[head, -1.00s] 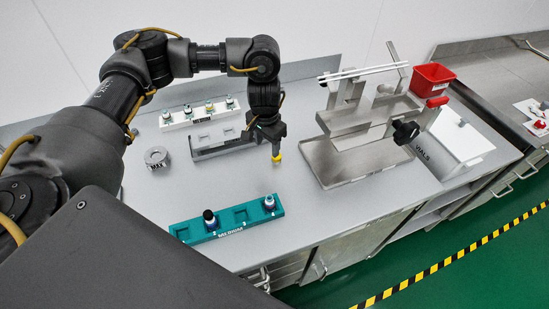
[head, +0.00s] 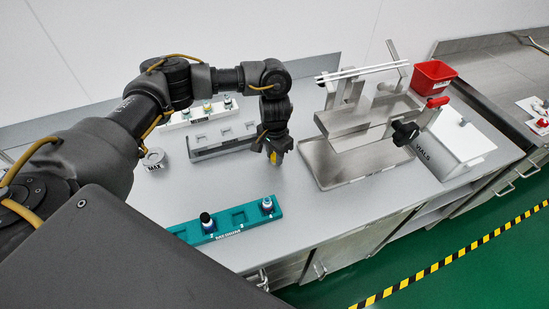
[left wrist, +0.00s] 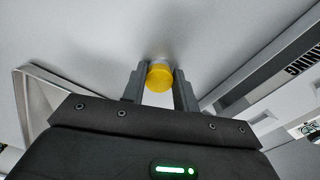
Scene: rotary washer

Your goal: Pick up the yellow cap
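The yellow cap (head: 272,157) is partly hidden by my left gripper (head: 278,154) in the head view. The left wrist view shows the cap (left wrist: 160,77) between the two fingertips of my left gripper (left wrist: 160,81), with a pale part just behind it. One finger is on each side, very close to the cap. I cannot tell whether they touch or grip it. The cap appears to be at the grey worktop. My right gripper is not in view.
A grey rack (head: 222,142) stands just left of the gripper, with a white rack (head: 185,119) behind it. A metal fixture (head: 345,178) stands to the right. A teal rack (head: 238,219) lies nearer. A round metal piece (head: 154,159) stands at left.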

